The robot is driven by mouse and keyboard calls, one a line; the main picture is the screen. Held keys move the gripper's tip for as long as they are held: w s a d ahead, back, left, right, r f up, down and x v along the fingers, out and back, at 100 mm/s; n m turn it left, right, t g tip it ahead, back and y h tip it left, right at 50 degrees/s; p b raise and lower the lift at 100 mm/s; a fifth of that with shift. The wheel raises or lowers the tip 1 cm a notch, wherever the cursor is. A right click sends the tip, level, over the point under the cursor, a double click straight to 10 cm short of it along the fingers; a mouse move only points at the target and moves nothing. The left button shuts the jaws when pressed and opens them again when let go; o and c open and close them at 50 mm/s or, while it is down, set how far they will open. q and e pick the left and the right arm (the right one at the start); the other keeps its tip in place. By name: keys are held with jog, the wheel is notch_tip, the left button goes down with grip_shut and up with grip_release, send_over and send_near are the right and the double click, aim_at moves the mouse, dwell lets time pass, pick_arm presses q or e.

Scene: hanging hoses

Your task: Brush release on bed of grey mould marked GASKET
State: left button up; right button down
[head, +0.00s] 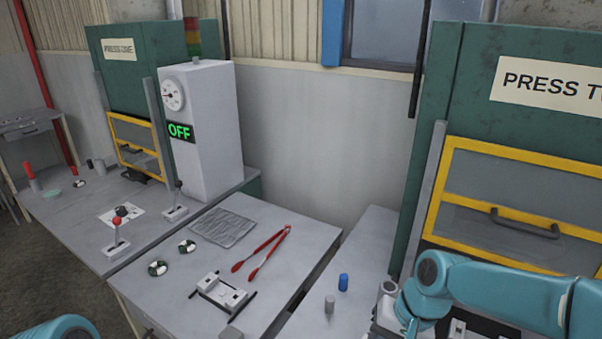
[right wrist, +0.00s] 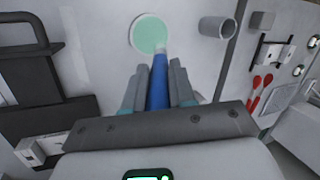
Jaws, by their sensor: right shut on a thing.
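My right gripper (right wrist: 160,66) is shut on a blue-handled brush (right wrist: 157,92), seen in the right wrist view. The brush's pale tip overlaps a round pale-green pot or disc (right wrist: 150,30); I cannot tell whether they touch. A grey mould block with dark handles (head: 222,292) lies on the middle table and also shows in the right wrist view (right wrist: 272,54). Another pale block (right wrist: 42,148) is at the lower left there. No GASKET marking is readable on either.
A grey cup (right wrist: 217,28) stands beside the green disc. Red tongs (head: 262,250), a grey sheet (head: 223,228) and two small discs (head: 158,268) lie on the middle table.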

jog(key=w+d+n, duration=0.3)
jog(key=w+n, duration=0.2)
jog(key=w, duration=0.3)
jog(key=s+d+r+m+t+h+p, duration=0.1)
jog(key=s+d+r+p, duration=0.15)
jog(key=d, duration=0.45)
jog(key=s+d+r+m+t+p, duration=0.15)
jog(key=d+r, duration=0.25)
jog(key=d, duration=0.4)
jog(key=s+d+r+m+t+h+p, duration=0.1)
jog(key=s+d+r, duration=0.15)
jog(key=d, duration=0.45)
notch_tip(320, 180, down, 5)
jog(key=b, duration=0.4)
jog(key=shift+w+d, duration=0.15)
jog(key=shift+h, duration=0.4)
